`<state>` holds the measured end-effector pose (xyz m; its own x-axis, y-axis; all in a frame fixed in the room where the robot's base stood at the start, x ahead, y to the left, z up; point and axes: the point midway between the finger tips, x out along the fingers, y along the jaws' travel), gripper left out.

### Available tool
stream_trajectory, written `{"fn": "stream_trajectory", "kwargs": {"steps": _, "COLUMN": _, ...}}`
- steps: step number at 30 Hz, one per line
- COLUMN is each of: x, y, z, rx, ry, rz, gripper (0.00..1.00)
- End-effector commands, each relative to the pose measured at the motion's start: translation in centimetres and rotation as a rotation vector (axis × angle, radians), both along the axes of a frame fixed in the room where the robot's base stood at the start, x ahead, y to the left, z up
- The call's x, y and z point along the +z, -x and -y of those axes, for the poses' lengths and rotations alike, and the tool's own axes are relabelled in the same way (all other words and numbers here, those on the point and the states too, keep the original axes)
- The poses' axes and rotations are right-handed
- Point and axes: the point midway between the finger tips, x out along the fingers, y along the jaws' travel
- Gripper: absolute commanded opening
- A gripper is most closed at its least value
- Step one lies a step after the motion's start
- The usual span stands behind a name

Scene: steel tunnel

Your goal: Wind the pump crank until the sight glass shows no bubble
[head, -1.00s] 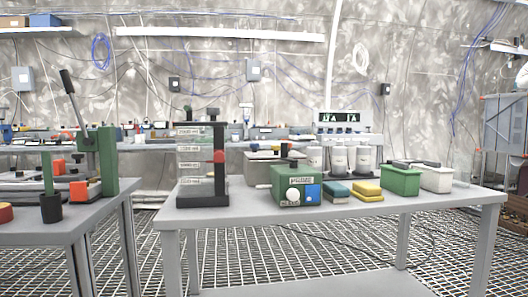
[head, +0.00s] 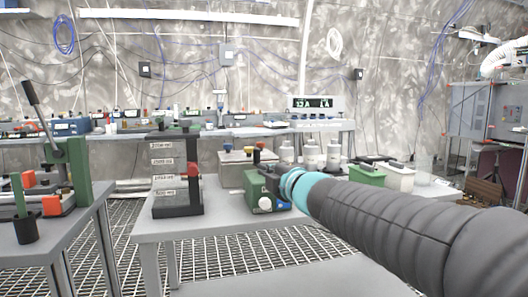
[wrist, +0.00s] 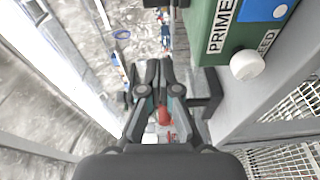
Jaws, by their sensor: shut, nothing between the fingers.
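A green box (head: 254,190) with a white knob stands on the near table, partly hidden by my arm. In the wrist view the green box (wrist: 204,25) fills the top right. It has a PRIME label, a blue panel (wrist: 265,8) and a white knob (wrist: 247,65) by a partly hidden label. My gripper (head: 270,178) is by the box's top in the head view. In the wrist view my gripper (wrist: 159,65) is shut and empty, left of the box. I cannot make out a crank, sight glass or bubble.
A black stand (head: 158,205) with labelled plates and a red block is left of the box. A green bin (head: 367,176) and a white bin (head: 399,180) stand to the right. A lever press (head: 76,170) is on the left table. The table front is clear.

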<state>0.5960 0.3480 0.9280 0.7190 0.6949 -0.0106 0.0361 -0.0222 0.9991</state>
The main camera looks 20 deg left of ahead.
Motion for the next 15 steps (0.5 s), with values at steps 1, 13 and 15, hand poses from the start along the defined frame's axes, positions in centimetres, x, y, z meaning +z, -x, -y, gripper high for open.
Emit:
{"fn": "stream_trajectory", "kwargs": {"steps": 1, "x": 0.3, "y": 0.1, "z": -1.0, "rx": 0.025, "ry": 0.011, "rz": 0.017, "gripper": 0.0}}
{"fn": "stream_trajectory", "kwargs": {"steps": 13, "x": 0.3, "y": -3.0, "z": -5.0, "rx": 0.046, "ry": 0.022, "rz": 0.035, "gripper": 0.0}}
{"fn": "stream_trajectory", "kwargs": {"steps": 15, "x": 0.3, "y": -3.9, "z": -5.9, "rx": 0.045, "ry": 0.022, "rz": 0.035, "gripper": 0.0}}
